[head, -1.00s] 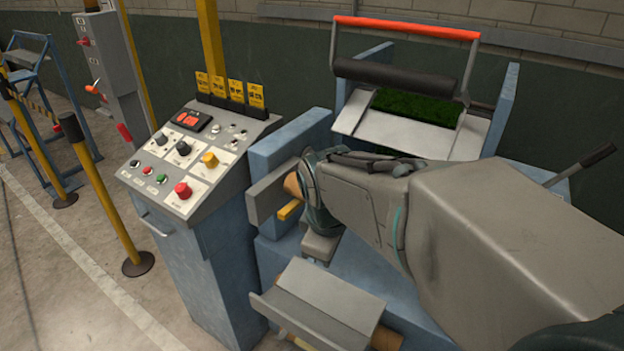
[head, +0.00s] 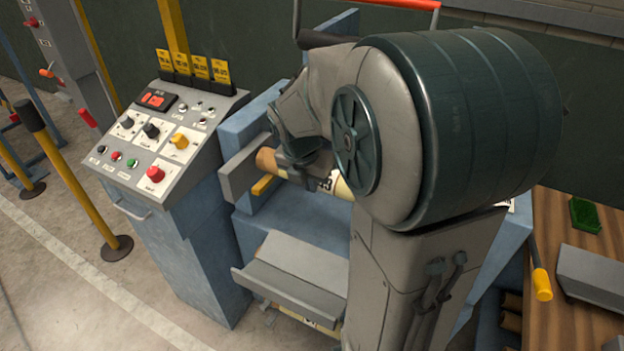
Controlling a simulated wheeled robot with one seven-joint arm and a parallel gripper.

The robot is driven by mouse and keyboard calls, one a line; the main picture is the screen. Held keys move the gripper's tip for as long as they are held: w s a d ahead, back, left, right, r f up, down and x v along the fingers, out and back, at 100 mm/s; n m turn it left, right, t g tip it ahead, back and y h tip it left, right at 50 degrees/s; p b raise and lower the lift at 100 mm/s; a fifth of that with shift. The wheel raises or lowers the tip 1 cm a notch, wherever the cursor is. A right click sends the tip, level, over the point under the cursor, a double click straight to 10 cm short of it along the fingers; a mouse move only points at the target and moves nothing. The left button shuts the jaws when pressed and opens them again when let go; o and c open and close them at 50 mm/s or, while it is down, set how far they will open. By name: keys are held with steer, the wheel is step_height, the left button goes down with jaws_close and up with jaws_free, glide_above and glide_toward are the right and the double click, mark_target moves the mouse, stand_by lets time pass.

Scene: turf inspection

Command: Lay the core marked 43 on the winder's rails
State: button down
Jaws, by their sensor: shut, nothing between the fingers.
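A tan cardboard core (head: 266,160) lies across the blue winder (head: 292,215), its left end by a grey bar (head: 239,172) that looks like one of the rails. A cream label on the core shows a digit that looks like 3; the rest is covered. My gripper (head: 303,174) is just above the core, shut with nothing held, its fingertips hard to make out. My arm hides the core's right end and the far rail, so I cannot tell how the core rests there. A yellow block (head: 263,185) sits below its left end.
A control console (head: 170,140) stands left of the winder. A grey tray (head: 292,276) juts out in front, with another labelled roll (head: 312,322) partly visible below. A wooden bench (head: 565,240) at right holds a turf piece (head: 584,214). Yellow posts (head: 75,180) stand on the left floor.

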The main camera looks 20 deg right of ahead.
mark_target(322, 189)
steer(key=shift+w+d+f, duration=0.65)
steer(key=shift+d+f, duration=0.2)
steer(key=shift+f, duration=0.4)
steer(key=shift+w+d+f, duration=0.65)
steer(key=shift+d+f, duration=0.15)
steer(key=shift+f, duration=0.5)
steer(key=shift+w+d+f, duration=0.65)
steer(key=shift+d+f, duration=0.2)
steer(key=shift+f, duration=0.4)
steer(key=shift+w+p, duration=0.1)
steer(key=shift+p, duration=0.25)
